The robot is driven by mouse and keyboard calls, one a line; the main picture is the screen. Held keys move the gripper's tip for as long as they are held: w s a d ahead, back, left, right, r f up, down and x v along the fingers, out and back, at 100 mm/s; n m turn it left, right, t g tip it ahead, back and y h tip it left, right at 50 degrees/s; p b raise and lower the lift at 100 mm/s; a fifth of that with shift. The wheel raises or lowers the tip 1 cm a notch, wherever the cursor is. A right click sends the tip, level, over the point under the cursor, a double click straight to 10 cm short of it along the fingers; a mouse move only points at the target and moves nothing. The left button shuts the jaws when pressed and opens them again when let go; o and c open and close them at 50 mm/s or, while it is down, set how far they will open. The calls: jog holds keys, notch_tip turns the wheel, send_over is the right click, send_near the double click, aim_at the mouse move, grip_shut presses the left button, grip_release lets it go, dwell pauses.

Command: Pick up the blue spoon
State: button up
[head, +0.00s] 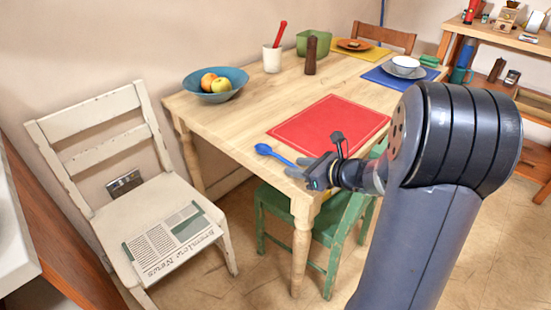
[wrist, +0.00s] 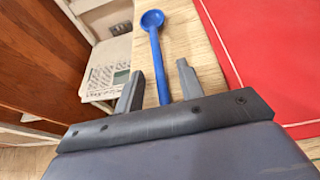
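The blue spoon (head: 275,154) lies on the wooden table near its front left corner, left of the red placemat. In the head view its handle runs toward my gripper (head: 317,172), which is at the table's front edge. In the wrist view the spoon (wrist: 155,45) has its bowl at the far end, and its handle runs back between the two fingers of my gripper (wrist: 157,82). The fingers stand apart with a gap on both sides of the handle. The near end of the handle is hidden behind the gripper body.
The red placemat (head: 330,125) lies just right of the spoon. A blue bowl of fruit (head: 230,90) and a white cup (head: 272,60) stand farther back. A white chair (head: 95,140) with a newspaper (head: 172,240) is at left. A green chair (head: 335,228) is under the table.

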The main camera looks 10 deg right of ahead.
jog(key=shift+c, duration=0.5)
grip_shut()
